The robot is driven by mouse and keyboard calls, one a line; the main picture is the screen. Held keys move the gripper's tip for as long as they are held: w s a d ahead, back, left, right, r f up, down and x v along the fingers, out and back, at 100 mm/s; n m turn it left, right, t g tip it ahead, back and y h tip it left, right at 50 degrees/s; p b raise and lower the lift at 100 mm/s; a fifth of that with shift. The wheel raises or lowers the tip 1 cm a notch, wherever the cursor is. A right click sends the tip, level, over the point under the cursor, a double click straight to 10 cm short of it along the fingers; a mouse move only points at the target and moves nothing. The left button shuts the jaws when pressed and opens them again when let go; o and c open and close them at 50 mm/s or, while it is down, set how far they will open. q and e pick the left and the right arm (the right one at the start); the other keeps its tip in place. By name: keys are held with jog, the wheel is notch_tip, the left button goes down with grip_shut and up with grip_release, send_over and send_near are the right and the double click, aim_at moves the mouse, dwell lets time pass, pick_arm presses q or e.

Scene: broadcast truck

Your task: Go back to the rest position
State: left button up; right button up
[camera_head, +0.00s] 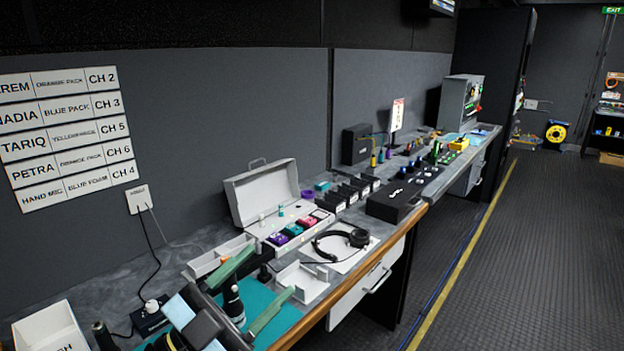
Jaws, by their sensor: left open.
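My left gripper (271,270) reaches in from the bottom left over the near end of the long desk (185,240). Its two long green fingers are spread wide apart, with nothing held between them. A dark bottle-like object (234,308) stands on a teal mat (284,318), seen beside and partly behind the gripper. My gripper's body hides part of the mat. My right gripper is not in view.
An open white case (262,192) holds several coloured packs. Black headphones (357,238) lie on a white sheet. A white bin (50,330) stands at the lower left, near a small black box (150,318). The floor (545,250) at right is clear.

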pick_arm(q)
jog(key=w+a+f+n+t+y, duration=0.2)
jog(key=a+n+t+y, duration=0.45)
jog(key=n+y, duration=0.25)
jog(key=s+a+f+n+g+y, duration=0.2)
jog(key=a+f+n+g+y, duration=0.25)
jog(key=f, duration=0.35)
jog(key=s+a+f+n+g+y, duration=0.2)
jog(key=a+f+n+g+y, duration=0.1)
jog(key=a+f+y, duration=0.3)
jog(key=s+d+f+m+g+h, duration=0.1)
jog(key=s+d+f+g+h, duration=0.1)
jog(key=s+f+g, duration=1.25)
jog(key=s+f+t, duration=0.1)
jog(key=s+f, duration=0.2)
jog(key=f, duration=1)
jog(key=s+f+t, duration=0.2)
jog(key=f, duration=1)
jog(key=s+a+f+g+b, duration=0.1)
jog(key=s+a+f, duration=0.1)
jog(key=s+f, duration=1.3)
jog(key=shift+s+a+m, duration=0.3)
jog(key=shift+s+m, duration=0.15)
jog(key=shift+s, duration=0.1)
